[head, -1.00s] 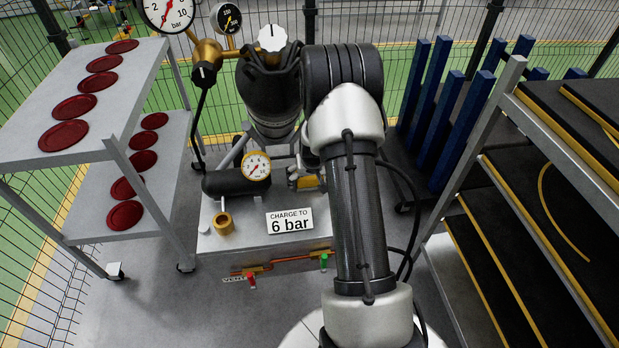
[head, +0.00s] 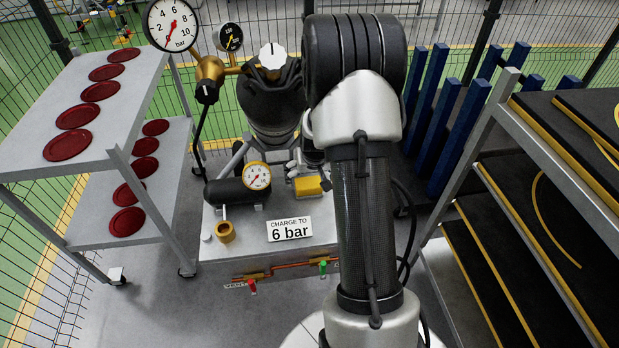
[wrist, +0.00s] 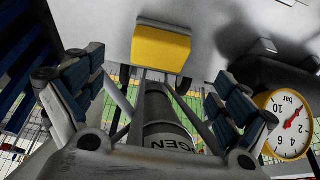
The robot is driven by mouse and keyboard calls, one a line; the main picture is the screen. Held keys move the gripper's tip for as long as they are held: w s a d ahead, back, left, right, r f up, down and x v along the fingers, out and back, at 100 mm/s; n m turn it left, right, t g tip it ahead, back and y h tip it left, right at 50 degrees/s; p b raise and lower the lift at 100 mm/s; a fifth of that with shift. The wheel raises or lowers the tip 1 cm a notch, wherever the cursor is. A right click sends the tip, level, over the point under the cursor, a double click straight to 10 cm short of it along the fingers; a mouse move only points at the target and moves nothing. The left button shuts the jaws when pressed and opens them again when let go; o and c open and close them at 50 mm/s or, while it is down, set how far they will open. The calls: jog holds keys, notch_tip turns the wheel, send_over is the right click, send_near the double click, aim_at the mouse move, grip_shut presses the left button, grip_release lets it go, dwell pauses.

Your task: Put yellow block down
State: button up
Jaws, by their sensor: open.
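The yellow block (head: 308,187) sits on the grey bench top (head: 300,251) in the head view, just right of the small gauge. It also shows in the wrist view (wrist: 161,50), where it appears to rest on the pale surface. My gripper (wrist: 158,95) is open and empty, its blue-padded fingers spread wide. The block lies ahead of the fingers, with visible gaps on both sides and no contact seen. In the head view my arm hides most of the gripper.
A small pressure gauge (head: 257,176) on a black cylinder stands left of the block; it also shows in the wrist view (wrist: 290,124). A brass fitting (head: 225,231) and a "6 bar" sign (head: 289,229) are on the bench. Shelves flank both sides.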

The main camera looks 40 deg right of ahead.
jog(key=s+a+r+n+y, duration=0.1)
jog(key=s+a+r+n, duration=0.25)
jog(key=a+r, duration=1.4)
jog(key=s+a+r+n, duration=0.1)
jog(key=s+a+r, duration=0.2)
jog(key=s, duration=0.4)
jog(key=s+a+r+n+y, duration=0.1)
jog(key=s+a+r, duration=0.1)
jog(key=s+a, duration=0.3)
jog(key=s+a+r+n, duration=0.1)
jog(key=s+a+r, duration=0.2)
jog(key=s, duration=0.5)
jog(key=shift+s+a+r+t, duration=0.3)
jog(key=shift+s+a+r, duration=0.05)
jog(key=shift+a, duration=0.15)
jog(key=shift+o, duration=0.5)
